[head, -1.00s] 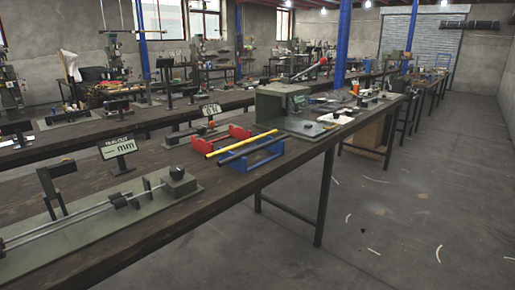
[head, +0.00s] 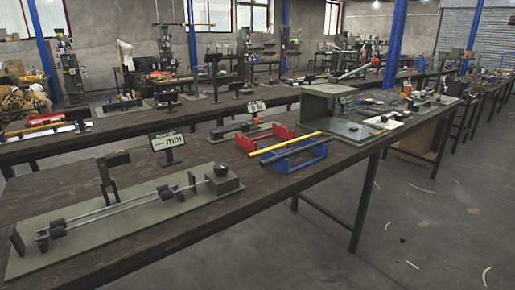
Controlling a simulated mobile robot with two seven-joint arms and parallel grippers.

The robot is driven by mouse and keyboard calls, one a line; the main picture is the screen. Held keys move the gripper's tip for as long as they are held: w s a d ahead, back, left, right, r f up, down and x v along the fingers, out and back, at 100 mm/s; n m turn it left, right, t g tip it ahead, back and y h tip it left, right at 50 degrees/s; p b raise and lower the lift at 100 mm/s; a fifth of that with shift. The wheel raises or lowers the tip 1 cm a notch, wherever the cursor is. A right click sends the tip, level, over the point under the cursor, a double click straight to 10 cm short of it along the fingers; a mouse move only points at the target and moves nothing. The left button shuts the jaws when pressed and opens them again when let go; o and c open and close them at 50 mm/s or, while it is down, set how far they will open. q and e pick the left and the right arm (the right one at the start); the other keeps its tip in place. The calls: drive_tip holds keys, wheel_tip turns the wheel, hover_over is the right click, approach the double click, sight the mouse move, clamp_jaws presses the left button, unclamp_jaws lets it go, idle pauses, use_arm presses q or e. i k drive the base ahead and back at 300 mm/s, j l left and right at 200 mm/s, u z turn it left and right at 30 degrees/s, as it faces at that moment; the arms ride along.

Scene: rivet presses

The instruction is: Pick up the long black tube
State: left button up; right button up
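A long black tube (head: 302,150) lies across a blue holder (head: 303,160) on the dark wooden bench. It runs beside and roughly parallel to a yellow tube (head: 290,143). The yellow tube lies between the blue holder and a red holder (head: 262,136); which one bears it I cannot tell clearly. Neither of my grippers shows in the head view.
The long bench (head: 345,180) crosses the view. A measuring fixture with rods (head: 128,212) and a small display sign (head: 167,142) stand left of the holders. A grey-green press housing (head: 318,106) stands behind them. Open floor (head: 415,220) is at the right.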

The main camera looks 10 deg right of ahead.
sight(268, 162)
drive_tip(key=i+l+u, duration=0.2)
drive_tip(key=l+u, duration=0.15)
drive_tip(key=i+l+u, duration=0.15)
drive_tip(key=l+u, duration=0.15)
drive_tip(key=i+l+u, duration=0.1)
drive_tip(key=l+u, duration=0.25)
drive_tip(key=l, duration=0.15)
drive_tip(key=l+u, duration=0.35)
drive_tip(key=i+l, duration=0.05)
drive_tip(key=l, duration=0.05)
